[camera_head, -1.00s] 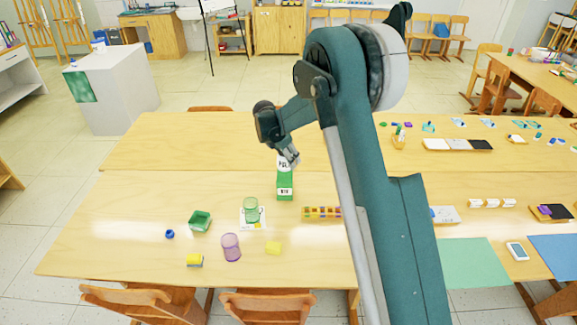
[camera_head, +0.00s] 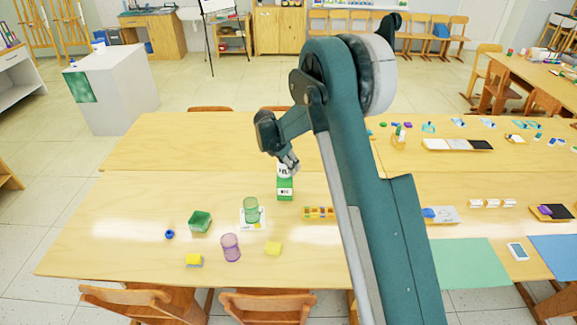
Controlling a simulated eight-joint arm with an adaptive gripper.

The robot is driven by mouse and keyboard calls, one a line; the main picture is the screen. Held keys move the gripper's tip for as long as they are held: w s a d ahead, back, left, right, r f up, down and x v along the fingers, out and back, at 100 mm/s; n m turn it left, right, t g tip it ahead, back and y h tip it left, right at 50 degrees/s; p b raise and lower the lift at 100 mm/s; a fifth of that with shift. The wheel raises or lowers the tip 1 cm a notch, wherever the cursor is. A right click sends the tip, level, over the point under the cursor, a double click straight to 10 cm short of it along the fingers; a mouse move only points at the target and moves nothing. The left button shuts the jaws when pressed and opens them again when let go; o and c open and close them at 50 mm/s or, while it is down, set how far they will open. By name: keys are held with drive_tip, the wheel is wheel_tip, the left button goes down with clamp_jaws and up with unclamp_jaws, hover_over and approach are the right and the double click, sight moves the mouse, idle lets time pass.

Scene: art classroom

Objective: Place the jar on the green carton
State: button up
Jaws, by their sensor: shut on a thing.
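The jar (camera_head: 284,172) is small and white with dark marks. My gripper (camera_head: 290,162) is shut on it from above and partly covers it. The green carton (camera_head: 285,190) stands upright on the near table, with a white label on its front. The jar is right at the top of the carton and hides part of its top. I cannot tell whether the two touch.
A green cup (camera_head: 251,211) stands on a white card left of the carton. A coloured strip (camera_head: 319,212) lies to the right.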

sight(280, 158)
drive_tip(key=shift+f, duration=0.1)
drive_tip(key=o, duration=1.1)
drive_tip(key=v, duration=1.2)
drive_tip(key=shift+p, duration=0.3)
drive_tip(key=shift+d+r, duration=0.1)
drive_tip(key=shift+r, duration=0.1)
